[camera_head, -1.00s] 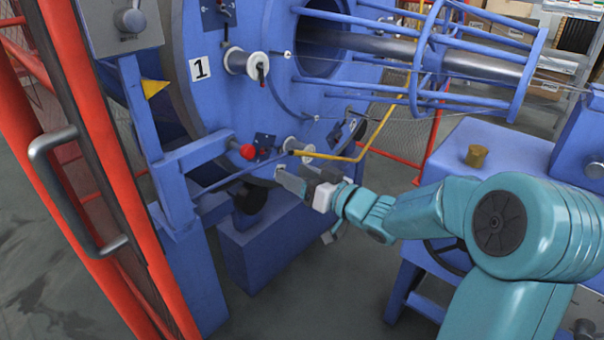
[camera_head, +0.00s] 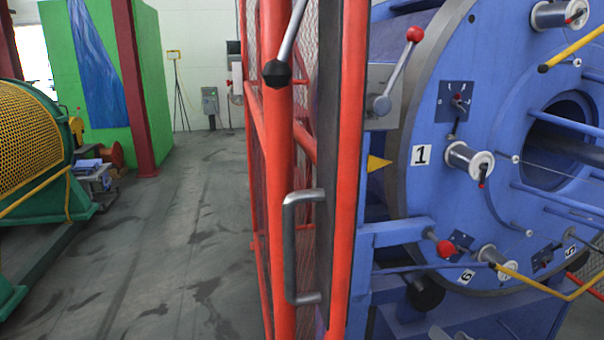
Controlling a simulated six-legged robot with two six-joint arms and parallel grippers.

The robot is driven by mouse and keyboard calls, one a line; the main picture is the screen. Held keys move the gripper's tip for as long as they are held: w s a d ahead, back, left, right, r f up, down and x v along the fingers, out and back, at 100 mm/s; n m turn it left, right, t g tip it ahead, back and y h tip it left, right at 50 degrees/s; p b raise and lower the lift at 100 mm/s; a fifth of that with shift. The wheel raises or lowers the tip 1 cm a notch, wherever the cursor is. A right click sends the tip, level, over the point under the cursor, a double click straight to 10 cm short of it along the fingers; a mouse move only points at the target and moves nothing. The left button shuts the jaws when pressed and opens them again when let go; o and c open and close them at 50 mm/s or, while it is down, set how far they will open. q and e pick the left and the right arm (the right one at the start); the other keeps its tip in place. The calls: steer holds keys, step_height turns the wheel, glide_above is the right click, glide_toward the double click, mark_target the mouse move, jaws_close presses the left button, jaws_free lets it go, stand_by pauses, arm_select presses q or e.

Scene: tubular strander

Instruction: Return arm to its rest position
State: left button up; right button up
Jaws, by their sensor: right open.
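My right gripper (camera_head: 449,334) shows only as grey fingertips at the bottom edge, below the blue strander disc (camera_head: 440,185). The fingers are apart and I see nothing between them. The rest of my right arm is out of the picture. My left gripper is not in view. The disc carries a white plate marked 1 (camera_head: 421,156) and several white spools, one of them (camera_head: 468,159) beside that plate.
The red mesh guard frame with a grey door handle (camera_head: 290,245) stands left of the strander. A red-knobbed lever (camera_head: 401,70) sticks up beside it. Bare grey floor (camera_head: 185,240) lies to the left. A green machine with yellow mesh (camera_head: 28,130) stands at far left.

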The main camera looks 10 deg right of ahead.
steer(key=s+a+f+g+y, duration=0.1)
steer(key=s+a+f+g, duration=0.15)
steer(key=a+f, duration=0.55)
steer(key=s+a+f+g+y, duration=0.15)
steer(key=a+f+g, duration=0.3)
steer(key=f, duration=0.55)
steer(key=s+a+f+n+g, duration=0.1)
steer(key=s+a+f+g, duration=0.4)
steer(key=s, duration=0.3)
steer(key=s+a+f+n+g, duration=0.1)
steer(key=s+a+f+g, duration=0.1)
steer(key=s+a+f, duration=0.6)
step_height(320, 180, up, 28)
steer(key=s+p, duration=0.2)
steer(key=p, duration=2.4)
steer(key=shift+d+r+g+p, duration=0.2)
steer(key=shift+d+g+p, duration=0.05)
steer(key=shift+g+p, duration=0.1)
steer(key=c, duration=0.4)
